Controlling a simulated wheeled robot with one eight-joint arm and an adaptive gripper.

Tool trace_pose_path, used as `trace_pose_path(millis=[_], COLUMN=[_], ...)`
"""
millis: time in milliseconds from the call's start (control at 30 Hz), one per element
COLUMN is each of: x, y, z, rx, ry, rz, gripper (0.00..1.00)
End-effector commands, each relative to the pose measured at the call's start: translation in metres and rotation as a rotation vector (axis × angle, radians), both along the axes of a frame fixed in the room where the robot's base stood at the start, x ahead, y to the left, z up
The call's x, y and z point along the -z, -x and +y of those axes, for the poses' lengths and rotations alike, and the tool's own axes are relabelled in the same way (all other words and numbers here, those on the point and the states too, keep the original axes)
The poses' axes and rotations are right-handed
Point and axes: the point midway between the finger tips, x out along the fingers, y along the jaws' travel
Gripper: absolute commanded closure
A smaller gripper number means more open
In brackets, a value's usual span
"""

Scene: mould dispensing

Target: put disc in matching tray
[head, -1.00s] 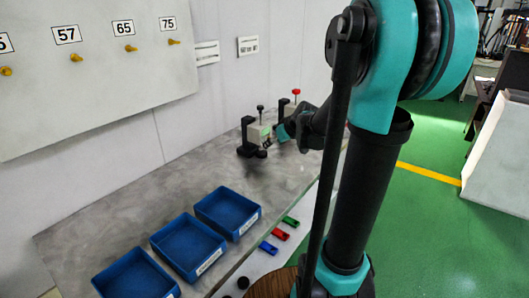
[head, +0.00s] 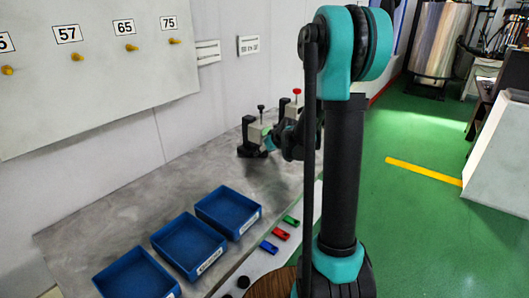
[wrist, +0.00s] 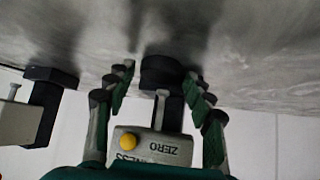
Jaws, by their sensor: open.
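In the wrist view a dark round piece (wrist: 162,72), which looks like the disc, sits at the thickness gauge (wrist: 152,147) marked ZERO. I cannot tell whether it lies loose or is part of the gauge. My gripper (wrist: 158,77) is open, with its fingers on either side of the dark piece. In the head view my gripper (head: 272,143) is at the nearer gauge (head: 250,130), partly hidden by my arm. Three blue trays, left (head: 135,276), middle (head: 187,243) and right (head: 227,208), stand empty on the bench; their labels are too small to read.
A second gauge with a red knob (head: 297,91) stands just behind the first. Green, red and blue small pieces (head: 280,234) lie along the bench front. A board with numbered pegs (head: 100,60) hangs on the wall. The grey bench (head: 150,200) is clear between trays and gauges.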

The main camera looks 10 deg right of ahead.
Motion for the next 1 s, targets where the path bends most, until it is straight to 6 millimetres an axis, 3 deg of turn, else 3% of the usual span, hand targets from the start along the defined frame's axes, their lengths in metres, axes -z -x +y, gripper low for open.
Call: trace_pose_path(millis=[267, 600, 1000], x=[0.0006, 0.0005, 0.0005], y=[-0.0002, -0.0001, 0.0017], z=[0.0003, 0.0003, 0.0018], rx=[0.000, 0.000, -0.001], ry=[0.000, 0.000, 0.000], rz=[0.000, 0.000, 0.000], gripper=[0.47, 0.86, 0.86])
